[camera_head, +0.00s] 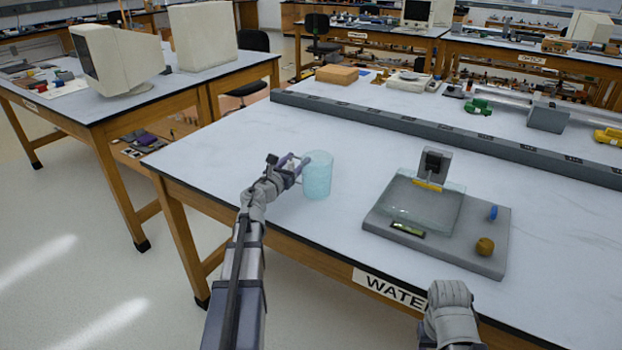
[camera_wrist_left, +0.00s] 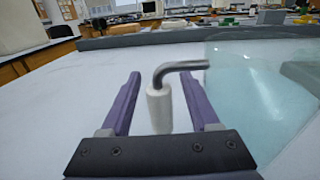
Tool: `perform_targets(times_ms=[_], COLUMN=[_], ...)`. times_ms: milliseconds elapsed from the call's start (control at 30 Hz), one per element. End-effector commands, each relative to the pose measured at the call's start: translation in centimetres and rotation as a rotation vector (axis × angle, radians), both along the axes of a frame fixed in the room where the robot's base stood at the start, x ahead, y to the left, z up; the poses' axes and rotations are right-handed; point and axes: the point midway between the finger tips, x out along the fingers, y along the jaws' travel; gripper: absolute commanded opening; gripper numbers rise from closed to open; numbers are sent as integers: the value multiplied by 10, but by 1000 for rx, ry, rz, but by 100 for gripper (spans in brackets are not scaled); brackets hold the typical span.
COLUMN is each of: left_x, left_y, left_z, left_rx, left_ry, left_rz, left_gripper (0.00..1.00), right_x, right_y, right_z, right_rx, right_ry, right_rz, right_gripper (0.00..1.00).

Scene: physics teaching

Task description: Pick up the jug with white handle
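The jug (camera_head: 318,177) is a clear, light-blue vessel standing upright on the white table, left of the grey apparatus board. In the left wrist view its pale blue body (camera_wrist_left: 255,90) fills the right side. Its white handle (camera_wrist_left: 160,108), with a grey bent rod at the top, stands between the two purple fingers. My left gripper (camera_head: 288,165) is at the jug's left side. In the left wrist view the left gripper (camera_wrist_left: 163,100) is open, with gaps on both sides of the handle. My right arm (camera_head: 450,312) shows at the bottom right; its fingers are not visible.
A grey board (camera_head: 370,222) with a glass tray, a brass weight (camera_head: 485,246) and a small blue piece (camera_head: 493,212) lies right of the jug. A long grey raised strip (camera_head: 400,127) crosses the table behind. The surface between jug and board is clear.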

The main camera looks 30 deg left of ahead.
Motion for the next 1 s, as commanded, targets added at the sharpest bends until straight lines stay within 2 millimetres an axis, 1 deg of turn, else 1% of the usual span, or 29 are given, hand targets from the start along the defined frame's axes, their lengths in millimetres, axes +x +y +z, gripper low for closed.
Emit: perform_targets(times_ms=[33,67,500,533,1000], left_x=[0,0,0,0,0], left_y=[0,0,0,0,0], left_z=[0,0,0,0,0], left_rx=[0,0,0,0,0], left_ry=[0,0,0,0,0], left_rz=[0,0,0,0,0], left_gripper=[55,52,2,0,0], right_x=[0,0,0,0,0], right_y=[0,0,0,0,0], right_z=[0,0,0,0,0], right_rx=[0,0,0,0,0], right_ry=[0,0,0,0,0], right_rz=[0,0,0,0,0], right_gripper=[50,50,50,50,50])
